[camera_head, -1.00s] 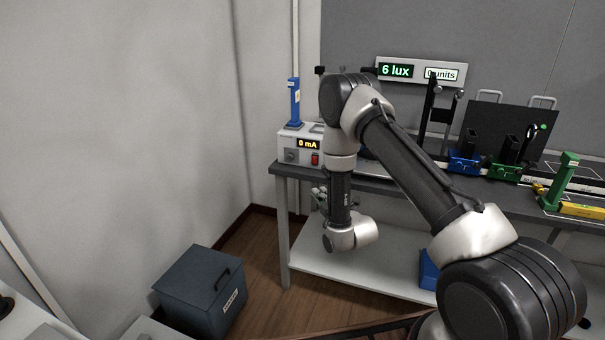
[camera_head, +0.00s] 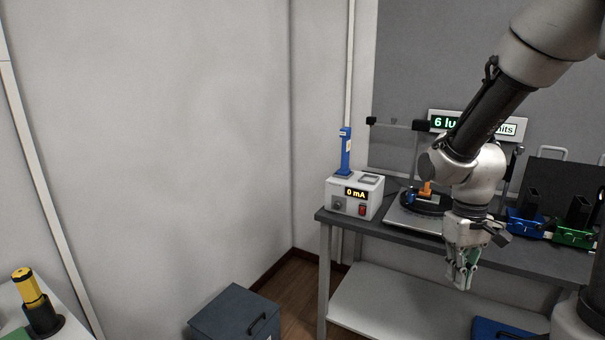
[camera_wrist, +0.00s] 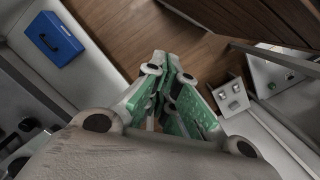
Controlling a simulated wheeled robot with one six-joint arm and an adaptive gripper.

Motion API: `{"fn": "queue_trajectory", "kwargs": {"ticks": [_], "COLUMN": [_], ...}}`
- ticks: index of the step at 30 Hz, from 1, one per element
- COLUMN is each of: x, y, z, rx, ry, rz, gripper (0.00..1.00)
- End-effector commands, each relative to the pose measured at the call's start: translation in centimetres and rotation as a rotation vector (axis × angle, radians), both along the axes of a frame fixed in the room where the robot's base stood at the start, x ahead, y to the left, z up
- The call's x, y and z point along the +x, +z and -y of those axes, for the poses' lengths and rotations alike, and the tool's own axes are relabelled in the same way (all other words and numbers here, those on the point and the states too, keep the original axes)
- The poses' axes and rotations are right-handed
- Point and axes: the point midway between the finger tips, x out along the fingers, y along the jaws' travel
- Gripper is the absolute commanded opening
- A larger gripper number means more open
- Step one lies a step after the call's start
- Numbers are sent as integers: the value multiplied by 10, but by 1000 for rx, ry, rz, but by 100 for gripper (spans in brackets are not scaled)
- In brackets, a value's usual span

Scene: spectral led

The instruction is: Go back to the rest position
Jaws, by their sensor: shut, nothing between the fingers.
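My gripper (camera_head: 461,272) hangs pointing down in front of the dark bench (camera_head: 400,236), at the right of the head view. Its green-padded fingers are shut and empty. In the wrist view the fingers (camera_wrist: 172,95) are close together, with wooden floor and a white lower shelf beyond them. My arm comes in from the upper right and covers part of the bench and of the lux display (camera_head: 440,122).
A power supply (camera_head: 354,196) reading 0 mA stands at the bench's left end. A dark bin (camera_head: 236,318) is on the floor. Blue (camera_head: 524,226) and green (camera_head: 573,235) holders stand at right. A blue case (camera_wrist: 54,40) shows in the wrist view. A yellow-handled tool (camera_head: 30,290) stands at far left.

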Motion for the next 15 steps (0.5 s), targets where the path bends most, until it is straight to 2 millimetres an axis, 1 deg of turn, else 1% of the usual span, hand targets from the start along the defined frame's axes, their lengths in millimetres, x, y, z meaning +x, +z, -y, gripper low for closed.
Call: {"fn": "queue_trajectory", "kwargs": {"ticks": [1,3,6,7,9,12,15], "x": [-15,-37,-65,-72,-83,-91,-98], "y": [23,49,81,89,107,130,149], "z": [4,10,16,18,21,25,28], "rx": [0,0,7,10,19,31,38], "ry": [-33,-75,-111,-116,-130,-145,-158], "rz": [13,24,73,98,172,292,386], "gripper": [0,0,0,0,0,0,0]}}
